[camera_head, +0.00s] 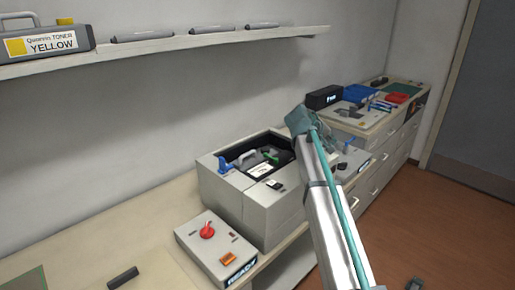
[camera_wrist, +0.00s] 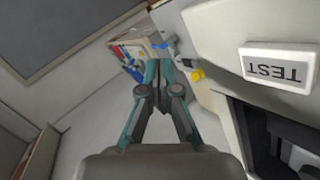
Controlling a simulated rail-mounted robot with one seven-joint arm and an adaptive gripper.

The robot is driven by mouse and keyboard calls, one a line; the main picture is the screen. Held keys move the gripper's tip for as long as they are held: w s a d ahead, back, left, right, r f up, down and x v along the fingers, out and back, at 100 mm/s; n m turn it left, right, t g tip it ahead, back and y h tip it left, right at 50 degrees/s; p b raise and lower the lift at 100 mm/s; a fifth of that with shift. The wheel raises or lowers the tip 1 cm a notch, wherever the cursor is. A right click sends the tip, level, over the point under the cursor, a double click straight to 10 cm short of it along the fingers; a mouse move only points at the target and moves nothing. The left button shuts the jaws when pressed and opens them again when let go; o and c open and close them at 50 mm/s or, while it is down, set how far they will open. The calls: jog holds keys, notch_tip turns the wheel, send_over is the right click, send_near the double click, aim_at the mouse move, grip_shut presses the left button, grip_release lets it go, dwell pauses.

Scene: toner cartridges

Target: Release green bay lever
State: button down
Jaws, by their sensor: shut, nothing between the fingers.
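The grey printer (camera_head: 250,215) stands on the counter with its top bay open. Inside the bay, a small green lever (camera_head: 270,157) shows at the far right side, and a blue lever (camera_head: 223,165) stands at the left. My gripper (camera_wrist: 166,68) is shut and empty in the wrist view, beside the printer's outer side rather than over the bay. In the head view my arm hides most of the gripper. I cannot make out the green lever in the wrist view.
A TEST label (camera_wrist: 275,69) sits on the printer top. A control box with a red knob (camera_head: 207,231) stands in front of the printer. A shelf (camera_head: 150,52) holds cartridges above.

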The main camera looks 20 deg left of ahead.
jog(key=s+a+r+g+p, duration=0.1)
jog(key=s+a, duration=0.3)
jog(key=a, duration=0.6)
jog(key=s+a+r+n+g+p, duration=0.1)
jog(key=s+a, duration=0.3)
jog(key=a, duration=0.6)
jog(key=s+a+r+n+g+y+p, duration=0.1)
jog(key=s+a, duration=0.4)
jog(key=a, duration=0.5)
notch_tip(320, 180, up, 2)
jog(key=shift+a+r+g+p, duration=0.2)
jog(key=shift+a+g+p, duration=0.1)
jog(key=shift+g, duration=0.3)
jog(key=p, duration=0.4)
send_near(270, 157)
jog(key=w+f, duration=0.2)
jog(key=f, duration=0.1)
jog(key=w+f, duration=0.2)
jog(key=shift+f, duration=0.2)
